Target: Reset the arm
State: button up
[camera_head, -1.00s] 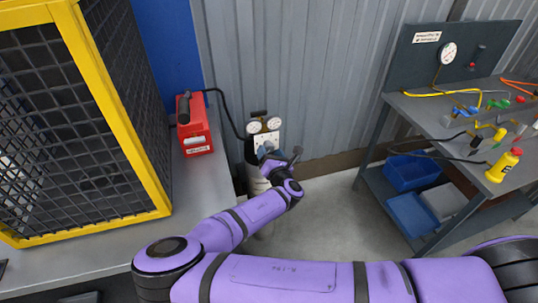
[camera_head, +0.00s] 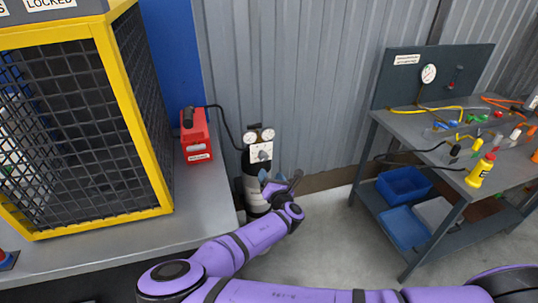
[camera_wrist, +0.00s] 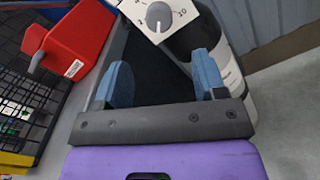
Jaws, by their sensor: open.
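My purple arm reaches forward from the bottom of the head view, with my gripper (camera_head: 275,181) at its end in front of the gas cylinder (camera_head: 256,192). In the wrist view my gripper (camera_wrist: 164,82) is open, its two blue fingertips apart with nothing held between them. The dark cylinder (camera_wrist: 222,60) with a white label stands just beyond the right fingertip. Its white panel with a numbered knob (camera_wrist: 158,15) is at the top of the wrist view. I cannot tell whether a fingertip touches the cylinder.
A red box (camera_head: 196,135) with a black hose sits on the grey bench (camera_head: 205,205), beside a yellow-framed mesh cage (camera_head: 145,110). Floor between is clear.

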jog(key=d+r+m+g+h, duration=0.35)
jog(key=d+m, duration=0.25)
jog(key=m, duration=0.2)
jog(key=d+r+m+g+h, duration=0.3)
jog(key=d+m+h, duration=0.2)
jog(key=m, duration=0.3)
jog(key=s+d+r+m+g+y, duration=0.2)
jog(key=s+d+r+m, duration=0.15)
jog(key=r, duration=0.55)
jog(key=s+d+r+m+g+y, duration=0.2)
jog(key=s+r+m, duration=0.3)
jog(key=r, duration=0.3)
jog(key=s+d+r+m+g+y, duration=0.1)
jog(key=s+d+r+m+g, duration=0.2)
jog(key=r, duration=0.6)
jog(key=s+d+r+m, duration=0.2)
jog(key=s+r, duration=0.2)
jog(key=s, duration=0.4)
jog(key=s+d+r+m+t, duration=0.1)
jog(key=s+d+r, duration=0.2)
jog(key=s, duration=0.6)
jog(key=s+d+r+m+h, duration=0.1)
jog(key=s+d+r+m, duration=0.1)
jog(key=s+r, duration=0.5)
jog(key=shift+s+d+m, duration=0.2)
jog(key=shift+s+m, duration=0.15)
jog(key=shift+s, duration=0.35)
